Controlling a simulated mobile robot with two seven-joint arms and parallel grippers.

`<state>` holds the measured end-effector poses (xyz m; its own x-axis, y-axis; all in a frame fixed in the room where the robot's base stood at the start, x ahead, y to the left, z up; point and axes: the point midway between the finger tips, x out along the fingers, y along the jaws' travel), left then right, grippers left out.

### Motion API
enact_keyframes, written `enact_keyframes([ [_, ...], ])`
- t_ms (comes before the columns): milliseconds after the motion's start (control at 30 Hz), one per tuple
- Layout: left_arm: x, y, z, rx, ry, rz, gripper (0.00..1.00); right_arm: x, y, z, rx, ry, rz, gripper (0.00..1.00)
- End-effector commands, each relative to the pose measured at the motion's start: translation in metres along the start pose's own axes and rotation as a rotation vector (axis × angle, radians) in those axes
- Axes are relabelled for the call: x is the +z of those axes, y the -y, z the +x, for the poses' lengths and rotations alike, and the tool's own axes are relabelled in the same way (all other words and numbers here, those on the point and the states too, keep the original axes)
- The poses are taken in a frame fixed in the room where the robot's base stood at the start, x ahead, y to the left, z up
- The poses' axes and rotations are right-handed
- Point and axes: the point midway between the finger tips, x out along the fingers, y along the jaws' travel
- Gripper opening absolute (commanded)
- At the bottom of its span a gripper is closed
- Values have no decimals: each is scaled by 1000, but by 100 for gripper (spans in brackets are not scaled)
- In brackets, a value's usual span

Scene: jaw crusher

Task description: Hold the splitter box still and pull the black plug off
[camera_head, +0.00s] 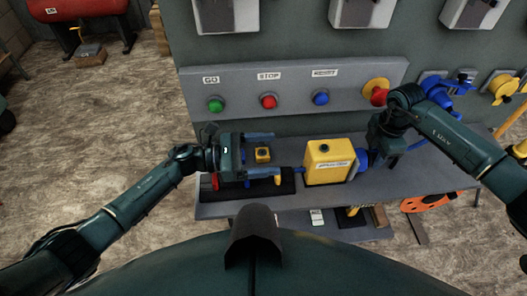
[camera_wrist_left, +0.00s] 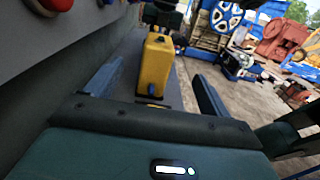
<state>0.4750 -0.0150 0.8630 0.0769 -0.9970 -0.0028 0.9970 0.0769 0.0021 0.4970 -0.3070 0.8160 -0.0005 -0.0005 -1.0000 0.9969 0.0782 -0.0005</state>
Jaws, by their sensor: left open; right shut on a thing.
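The splitter box (camera_head: 326,172) is a yellow upright block with a pale label and a dark round cap on top. It stands on the grey bench and also shows in the left wrist view (camera_wrist_left: 155,65). A blue fitting shows low on its left side. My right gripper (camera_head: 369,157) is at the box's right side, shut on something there. Its jaws and what they hold are mostly hidden, and I cannot clearly make out the black plug. My left gripper (camera_head: 276,153) is open and empty, left of the box and pointing towards it, apart from it.
A panel behind the bench carries a green button (camera_head: 215,104), a red button (camera_head: 268,101) and a blue button (camera_head: 321,97). A small yellow block (camera_head: 262,154) and a dark mat (camera_head: 286,184) lie around my left gripper. Blue and yellow valves crowd the right.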

Motion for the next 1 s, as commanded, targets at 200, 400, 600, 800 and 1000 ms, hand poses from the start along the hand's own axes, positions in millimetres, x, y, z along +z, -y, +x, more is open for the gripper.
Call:
enact_keyframes([
  [200, 1, 1, 34, -4, 3, 1, 82, 0, -1, -1, 2, 0, 1, 3],
  [400, 2, 0, 73, -1, 5, -1, 82, 0, -1, -1, 2, 0, 0, 3],
  [600, 2, 0, 102, 0, 5, -2, 82, 0, -1, -1, 2, 0, 0, 3],
  [800, 1, 1, 115, 1, 3, -2, 82, 0, -1, -1, 2, 0, 0, 3],
  [1000, 1, 1, 116, 1, 3, -2, 82, 0, -1, -1, 2, 0, 0, 3],
])
